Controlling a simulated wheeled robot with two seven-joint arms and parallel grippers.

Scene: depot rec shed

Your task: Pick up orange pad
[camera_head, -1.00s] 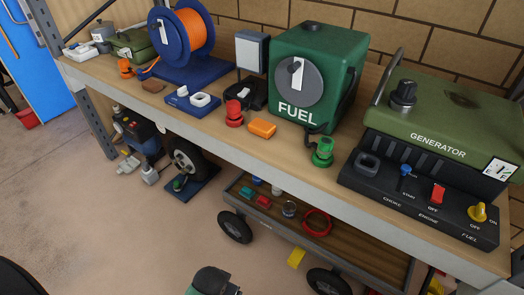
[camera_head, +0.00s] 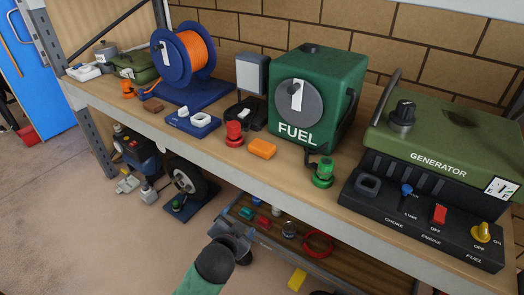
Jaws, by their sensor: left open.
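The orange pad (camera_head: 262,148) is a small flat block lying on the wooden workbench (camera_head: 225,147). It sits between the red knob fitting (camera_head: 234,133) and the green fuel box (camera_head: 318,92), close to the bench's front edge. My left gripper (camera_head: 232,232) is below and in front of the bench edge, apart from the pad. It is dark grey, with a green arm section behind it, and it is open and empty. My right gripper is not in view.
The green fitting (camera_head: 323,173) stands right of the pad, with the generator (camera_head: 440,150) further right. A blue base with white parts (camera_head: 192,122) and an orange cable reel (camera_head: 185,55) are to the left. A cart (camera_head: 335,265) stands under the bench.

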